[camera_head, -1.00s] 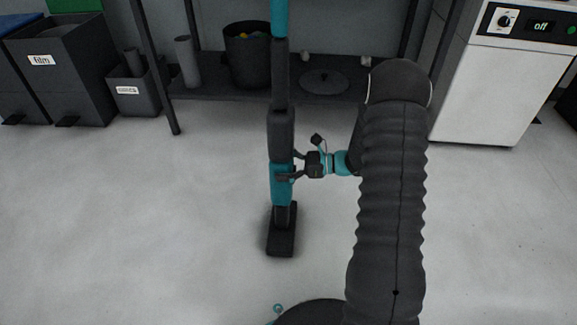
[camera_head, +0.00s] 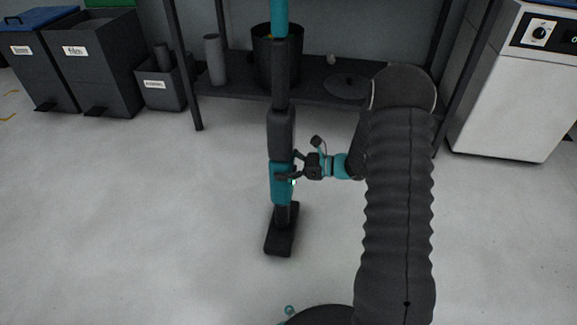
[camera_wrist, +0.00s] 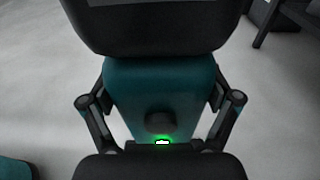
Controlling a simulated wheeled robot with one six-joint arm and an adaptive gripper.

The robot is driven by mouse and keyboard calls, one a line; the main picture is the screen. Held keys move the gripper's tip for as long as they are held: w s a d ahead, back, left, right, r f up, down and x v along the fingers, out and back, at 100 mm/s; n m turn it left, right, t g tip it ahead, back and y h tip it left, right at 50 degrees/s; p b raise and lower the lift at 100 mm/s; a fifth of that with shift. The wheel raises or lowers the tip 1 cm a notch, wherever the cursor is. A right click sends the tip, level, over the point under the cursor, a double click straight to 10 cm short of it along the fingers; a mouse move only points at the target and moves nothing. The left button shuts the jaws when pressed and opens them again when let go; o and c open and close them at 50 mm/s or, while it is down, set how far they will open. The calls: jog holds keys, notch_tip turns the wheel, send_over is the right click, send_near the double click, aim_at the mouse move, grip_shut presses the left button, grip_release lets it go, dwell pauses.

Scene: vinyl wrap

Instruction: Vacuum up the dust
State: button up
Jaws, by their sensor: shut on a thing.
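An upright stick vacuum (camera_head: 281,130) with a teal and dark grey body stands in the middle of the head view. Its dark floor head (camera_head: 281,242) is at the floor, turned slightly. My gripper (camera_head: 287,168) is shut on the vacuum's teal lower body, reaching in from the right. In the wrist view the teal body (camera_wrist: 160,90) sits between my gripper's two fingers (camera_wrist: 160,118), with a dark round knob and a lit green light below it. I cannot make out any dust on the pale floor (camera_head: 120,220).
A dark shelf rack (camera_head: 235,92) stands behind, holding a black bucket (camera_head: 277,62), a grey cylinder (camera_head: 215,60) and a round lid (camera_head: 347,86). Dark bins (camera_head: 98,62) stand at the back left, a white machine (camera_head: 510,95) at the right. The floor on the left is clear.

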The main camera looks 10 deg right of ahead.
jog(key=w+a+r+p, duration=0.1)
jog(key=w+a+r, duration=0.1)
jog(key=a, duration=0.4)
jog(key=shift+r, duration=0.7)
dwell(0.4)
jog(key=shift+p, duration=0.35)
dwell(0.7)
